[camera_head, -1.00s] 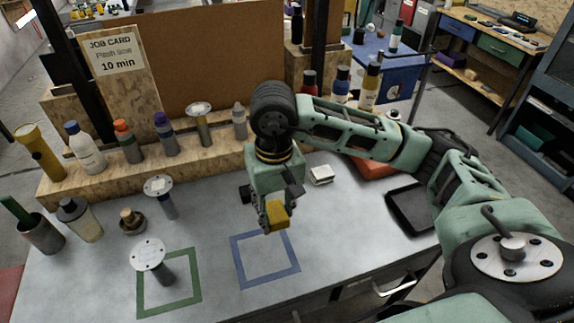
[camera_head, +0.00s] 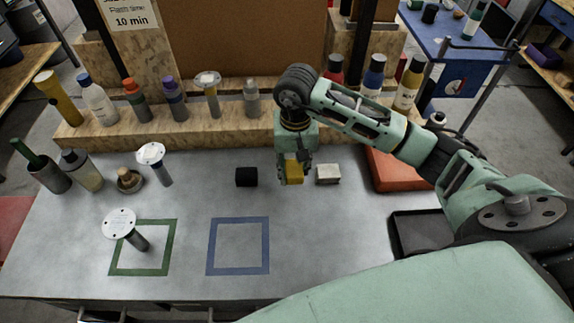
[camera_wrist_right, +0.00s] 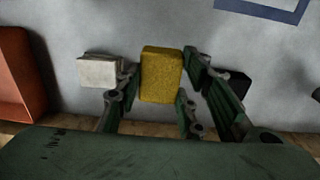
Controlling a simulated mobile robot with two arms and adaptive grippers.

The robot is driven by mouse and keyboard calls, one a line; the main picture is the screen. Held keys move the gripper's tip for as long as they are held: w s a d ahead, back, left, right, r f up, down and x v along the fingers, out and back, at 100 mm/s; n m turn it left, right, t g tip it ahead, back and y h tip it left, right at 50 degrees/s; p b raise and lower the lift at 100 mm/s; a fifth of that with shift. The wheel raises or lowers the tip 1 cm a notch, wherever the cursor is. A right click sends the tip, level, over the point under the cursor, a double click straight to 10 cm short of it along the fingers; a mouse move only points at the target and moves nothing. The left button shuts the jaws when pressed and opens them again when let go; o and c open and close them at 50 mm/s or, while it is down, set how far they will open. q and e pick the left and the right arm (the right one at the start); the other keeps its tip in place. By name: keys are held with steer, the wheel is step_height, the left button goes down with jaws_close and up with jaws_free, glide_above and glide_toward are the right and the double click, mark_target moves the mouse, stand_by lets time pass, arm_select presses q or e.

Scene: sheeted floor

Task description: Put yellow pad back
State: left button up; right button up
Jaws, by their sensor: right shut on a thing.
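The yellow pad (camera_head: 293,172) is a small block held in my right gripper (camera_head: 293,180). In the right wrist view the pad (camera_wrist_right: 161,74) sits between the fingers of the right gripper (camera_wrist_right: 162,82), which are shut on it. In the head view it appears between a black block (camera_head: 246,177) on the left and a white block (camera_head: 328,174) on the right. I cannot tell whether it touches the table. The wrist view shows the white block (camera_wrist_right: 100,71) left of the gripper and the black block (camera_wrist_right: 238,86) partly behind a finger. My left gripper is not seen.
The grey table (camera_head: 330,235) has a blue square outline (camera_head: 238,272) and a green one (camera_head: 142,273) with a flanged post (camera_head: 121,224). A wooden ledge (camera_head: 225,133) with several bottles runs behind. A red case (camera_head: 398,172) and black tray (camera_head: 425,232) lie right.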

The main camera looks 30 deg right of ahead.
mark_target(287, 161)
steer(key=w+f, duration=0.2)
steer(key=w, duration=0.1)
steer(key=shift+w+p, duration=0.3)
steer(key=shift+p, duration=0.1)
steer(key=shift+w+f, duration=0.1)
steer(key=shift+f, duration=0.1)
steer(key=shift+f+p, duration=0.3)
steer(key=shift+f, duration=0.05)
step_height(287, 161, down, 2)
steer(key=shift+f+p, duration=0.2)
steer(key=shift+p, duration=0.4)
steer(key=shift+d+f, duration=0.1)
steer(key=shift+f, duration=0.35)
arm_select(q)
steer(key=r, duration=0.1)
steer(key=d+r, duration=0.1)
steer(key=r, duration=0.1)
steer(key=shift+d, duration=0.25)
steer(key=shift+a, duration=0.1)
